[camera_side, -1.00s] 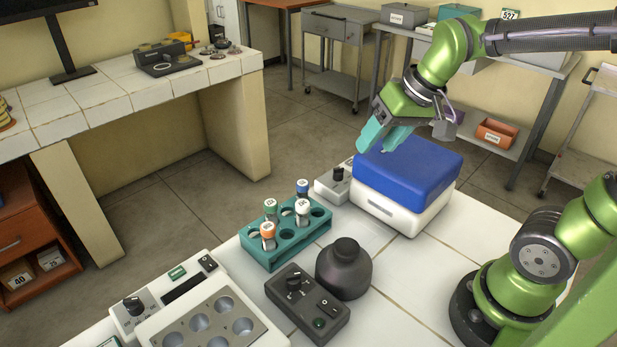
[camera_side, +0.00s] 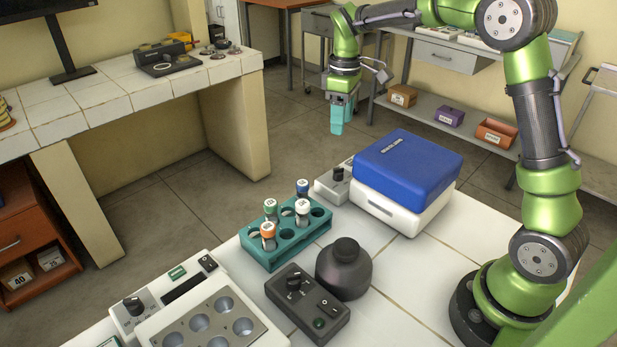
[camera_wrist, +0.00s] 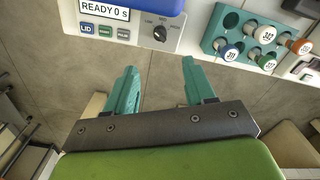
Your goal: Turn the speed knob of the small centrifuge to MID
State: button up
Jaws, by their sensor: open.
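The small centrifuge (camera_side: 400,212) has a white body and a shut blue lid (camera_side: 408,160). Its black speed knob (camera_side: 338,174) sits on the front panel at its left. The display (camera_wrist: 105,10) reads READY 0 s. My gripper (camera_side: 338,118) hangs pointing down, above and beyond the panel, apart from the knob. In the wrist view its teal fingers (camera_wrist: 159,66) are open with nothing between them.
A teal rack (camera_side: 284,240) with several capped tubes stands near the panel. The floor lies below my gripper.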

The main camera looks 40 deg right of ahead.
aim_at(339, 168)
notch_tip(339, 168, down, 14)
jog(key=shift+f, duration=0.1)
dwell(0.4)
grip_shut()
